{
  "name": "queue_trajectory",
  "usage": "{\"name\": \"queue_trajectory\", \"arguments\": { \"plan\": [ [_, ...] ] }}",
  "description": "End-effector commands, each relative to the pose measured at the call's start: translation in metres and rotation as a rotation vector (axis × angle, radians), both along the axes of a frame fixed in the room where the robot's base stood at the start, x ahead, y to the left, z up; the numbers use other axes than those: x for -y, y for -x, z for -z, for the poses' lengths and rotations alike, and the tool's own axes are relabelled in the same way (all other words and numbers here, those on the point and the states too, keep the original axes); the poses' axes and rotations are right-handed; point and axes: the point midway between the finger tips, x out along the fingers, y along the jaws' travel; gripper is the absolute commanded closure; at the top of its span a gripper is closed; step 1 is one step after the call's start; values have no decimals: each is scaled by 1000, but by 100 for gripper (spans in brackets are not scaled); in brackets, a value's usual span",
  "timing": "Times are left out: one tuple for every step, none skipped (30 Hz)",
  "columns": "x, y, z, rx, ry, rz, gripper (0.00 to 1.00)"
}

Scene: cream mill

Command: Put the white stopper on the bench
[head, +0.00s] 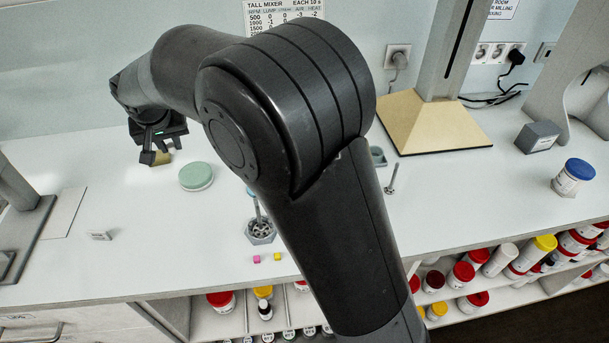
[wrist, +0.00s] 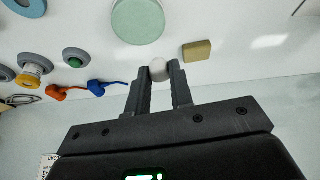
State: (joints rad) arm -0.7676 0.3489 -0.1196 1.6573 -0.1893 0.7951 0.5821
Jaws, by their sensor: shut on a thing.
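My gripper (head: 163,150) is over the back left part of the white bench (head: 130,235) in the head view. In the wrist view my gripper (wrist: 158,75) is shut on the rounded white stopper (wrist: 157,67), which sits between the fingertips. The stopper cannot be made out in the head view. I cannot tell whether it touches the bench or hangs just above it. A pale green round pad (head: 196,176) lies close to the gripper, and a tan block (head: 162,158) lies right by the fingers.
The wrist view shows orange (wrist: 62,92) and blue (wrist: 100,87) items and round grey-rimmed pieces to the left. A hexagonal holder (head: 260,231) and small pink and yellow cubes stand near the front edge. The bench left of the green pad is mostly clear.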

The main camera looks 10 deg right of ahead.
Motion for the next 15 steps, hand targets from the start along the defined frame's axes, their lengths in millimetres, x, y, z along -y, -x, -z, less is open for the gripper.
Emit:
{"name": "queue_trajectory", "arguments": {
  "plan": [
    [0, -1, -12, 3, -3, 1, 100],
    [0, -1, -18, 3, -3, 1, 100],
    [0, -1, -24, 3, -3, 1, 100],
    [0, -1, -30, 3, -3, 1, 100],
    [0, -1, -37, 3, -5, 2, 100],
    [4, -2, -41, 2, -2, 1, 100],
    [11, -4, -39, 0, -1, 0, 100],
    [16, -5, -38, 0, -2, -3, 100],
    [24, -7, -38, 0, -1, -8, 100],
    [30, -9, -38, 0, -1, -11, 100],
    [36, -11, -38, 1, -1, -16, 100],
    [44, -13, -38, 1, -1, -21, 100],
    [52, -15, -38, 0, -2, -25, 100],
    [58, -16, -38, 1, -2, -30, 100],
    [71, -19, -38, 1, -2, -35, 100]
  ]
}}
